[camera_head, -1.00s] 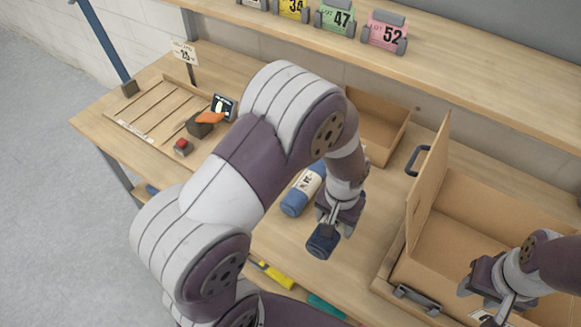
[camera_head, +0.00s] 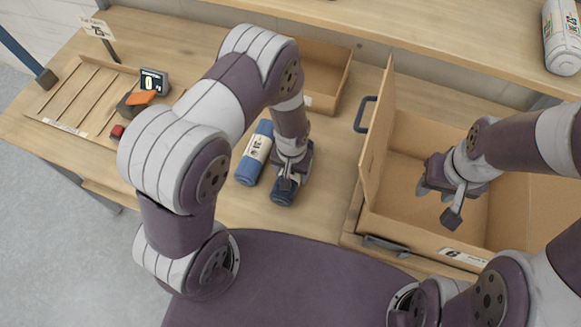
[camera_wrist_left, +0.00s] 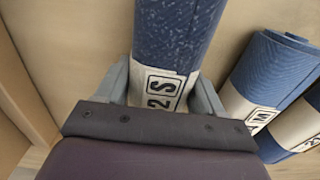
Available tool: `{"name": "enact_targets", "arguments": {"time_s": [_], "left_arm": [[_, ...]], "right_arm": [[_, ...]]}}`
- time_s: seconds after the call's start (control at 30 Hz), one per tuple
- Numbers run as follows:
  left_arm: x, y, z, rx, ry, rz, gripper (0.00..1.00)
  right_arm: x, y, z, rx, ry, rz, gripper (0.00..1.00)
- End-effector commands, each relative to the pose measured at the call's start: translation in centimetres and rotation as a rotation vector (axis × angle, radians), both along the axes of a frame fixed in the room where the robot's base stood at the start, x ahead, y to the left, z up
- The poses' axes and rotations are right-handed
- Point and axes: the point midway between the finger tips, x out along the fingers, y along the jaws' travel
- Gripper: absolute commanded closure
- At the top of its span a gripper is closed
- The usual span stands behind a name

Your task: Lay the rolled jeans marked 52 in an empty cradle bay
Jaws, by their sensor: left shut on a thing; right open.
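My left gripper (camera_head: 287,183) is shut on a dark blue jeans roll (camera_head: 283,196) with a pale band. In the left wrist view the held roll (camera_wrist_left: 176,35) runs between the fingers, and its band bears large black characters that look like a 5 and a 2. A second blue roll (camera_head: 255,153) lies on the bench just left of it, also in the wrist view (camera_wrist_left: 272,80). The slatted wooden cradle (camera_head: 62,124) is at the far left; the bays I see look empty. My right gripper (camera_head: 452,203) is open and empty over the carton.
An open carton (camera_head: 505,215) with a raised flap (camera_head: 376,140) stands at the right. A smaller box (camera_head: 338,80) is behind my left arm.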

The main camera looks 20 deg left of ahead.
Motion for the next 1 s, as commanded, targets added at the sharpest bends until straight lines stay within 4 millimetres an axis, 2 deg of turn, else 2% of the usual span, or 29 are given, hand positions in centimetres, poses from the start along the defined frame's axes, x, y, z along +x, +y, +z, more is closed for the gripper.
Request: {"name": "enact_targets", "arguments": {"time_s": [0.27,0.3,0.37,0.63,0.77,0.87,1.0], "left_arm": [[0.0,0.0,-0.4,0.000,-0.001,0.000,0.77],[0.0,0.0,-0.3,0.000,0.000,0.000,0.26],[0.0,0.0,-0.3,0.000,0.000,0.000,0.07],[0.0,0.0,-0.2,0.000,0.000,0.000,0.07],[0.1,0.0,0.6,0.000,-0.003,0.000,0.07],[0.2,0.0,2.3,-0.001,-0.006,0.000,0.07],[0.2,0.0,5.8,-0.002,-0.007,0.000,0.07]], "right_arm": [[0.0,0.0,-0.4,0.000,0.000,0.000,0.57],[0.0,0.0,-0.3,0.000,0.000,0.000,0.57],[0.0,0.0,-0.3,0.000,0.000,0.000,0.57],[0.0,0.0,-0.2,0.000,0.000,0.000,0.57],[0.0,0.0,-0.2,0.000,0.000,0.000,0.57],[0.0,0.0,-0.7,0.000,0.000,0.000,0.57],[0.0,0.0,-1.4,0.000,0.000,0.000,0.57]]}}
